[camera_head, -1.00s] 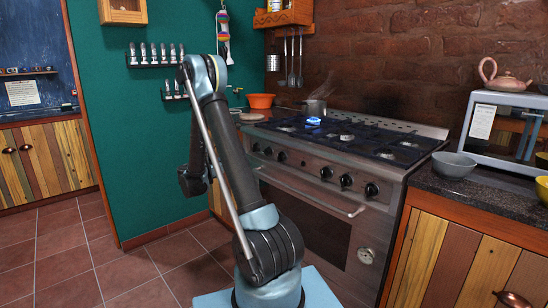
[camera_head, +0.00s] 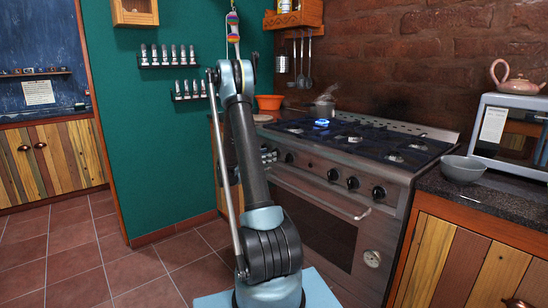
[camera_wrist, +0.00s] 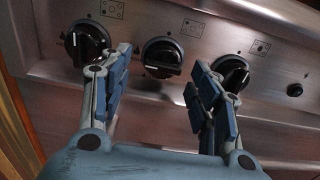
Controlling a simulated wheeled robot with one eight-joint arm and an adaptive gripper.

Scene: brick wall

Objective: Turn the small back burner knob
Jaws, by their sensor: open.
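The stove (camera_head: 325,205) has a row of black knobs on its steel front. In the wrist view I see a left knob (camera_wrist: 86,43), a middle knob (camera_wrist: 162,57) and a right knob (camera_wrist: 231,72), with small burner icons on the panel. I cannot tell which icon marks the small back burner. My gripper (camera_wrist: 160,75) is open, its blue fingers spread on either side of the middle knob. Whether they touch it is unclear. The right finger partly overlaps the right knob. In the head view my arm hides most of the gripper and the left knobs.
A blue flame (camera_head: 321,123) burns on a back burner near a steaming pot (camera_head: 323,107). An orange bowl (camera_head: 269,102) stands left of the stove. A grey bowl (camera_head: 462,169) and a microwave (camera_head: 510,130) are on the right counter. A small black button (camera_wrist: 295,90) is on the panel.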

